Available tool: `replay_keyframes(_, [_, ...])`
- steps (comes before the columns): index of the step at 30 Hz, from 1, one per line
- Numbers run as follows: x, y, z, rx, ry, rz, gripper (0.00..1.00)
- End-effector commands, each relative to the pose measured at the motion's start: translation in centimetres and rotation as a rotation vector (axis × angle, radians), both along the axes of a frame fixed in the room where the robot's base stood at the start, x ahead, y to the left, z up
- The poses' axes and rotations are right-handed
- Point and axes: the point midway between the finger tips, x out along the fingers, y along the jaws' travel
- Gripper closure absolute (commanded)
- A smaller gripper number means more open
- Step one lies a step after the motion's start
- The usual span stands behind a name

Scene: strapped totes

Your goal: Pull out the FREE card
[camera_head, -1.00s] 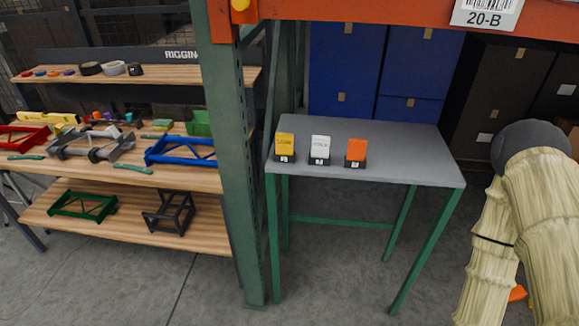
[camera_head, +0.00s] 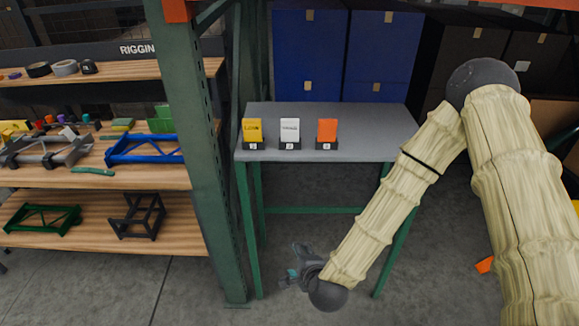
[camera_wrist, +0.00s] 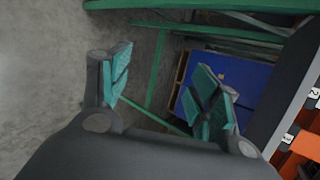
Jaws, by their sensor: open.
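Three cards stand upright in small black numbered holders near the front edge of the grey table (camera_head: 350,120): a yellow card (camera_head: 252,130) at left, a white card (camera_head: 290,129) in the middle and an orange card (camera_head: 327,130) at right. The yellow and white cards bear print too small to read surely, so I cannot tell which says FREE. My gripper (camera_head: 294,267) is below the tabletop, in front of the table. In the wrist view my gripper (camera_wrist: 163,76) is open and empty, with an orange card (camera_wrist: 306,146) at the right edge.
Green table legs (camera_head: 251,225) and a low crossbar stand close behind my gripper. A green rack post (camera_head: 205,170) rises left of the table, beside wooden shelves (camera_head: 110,245) of parts. Blue boxes (camera_head: 310,55) stand behind. The tabletop behind the cards is clear.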

Motion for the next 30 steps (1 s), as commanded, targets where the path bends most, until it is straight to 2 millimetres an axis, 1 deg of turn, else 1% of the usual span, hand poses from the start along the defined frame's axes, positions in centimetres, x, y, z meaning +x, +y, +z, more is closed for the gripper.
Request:
replay_keyframes(1, [2.1, 0.9, 1.7, 0.102, -0.039, -0.083, 0.38])
replay_keyframes(2, [3.3, 1.4, 3.0, 0.166, -0.061, -0.132, 0.38])
replay_keyframes(3, [4.8, 2.0, 4.7, 0.254, -0.089, -0.196, 0.38])
replay_keyframes(5, [6.8, 2.6, 7.4, 0.391, -0.128, -0.287, 0.38])
replay_keyframes(6, [8.2, 3.0, 9.3, 0.485, -0.156, -0.346, 0.38])
replay_keyframes(8, [10.0, 3.3, 12.2, 0.627, -0.196, -0.426, 0.38])
replay_keyframes(9, [11.0, 3.4, 14.1, 0.721, -0.22, -0.475, 0.38])
replay_keyframes(11, [12.4, 3.4, 16.8, 0.856, -0.253, -0.539, 0.38])
replay_keyframes(12, [13.2, 3.3, 18.6, 0.941, -0.273, -0.575, 0.38])
replay_keyframes(15, [14.5, 3.0, 22.2, 1.12, -0.313, -0.643, 0.38])
replay_keyframes(18, [15.3, 2.7, 24.7, 1.245, -0.339, -0.684, 0.38])
replay_keyframes(21, [15.7, 2.4, 26.1, 1.315, -0.353, -0.704, 0.38])
replay_keyframes(26, [16.4, 2.4, 26.7, 1.341, -0.357, -0.711, 0.38])
replay_keyframes(30, [17.6, 2.4, 26.7, 1.339, -0.357, -0.71, 0.38])
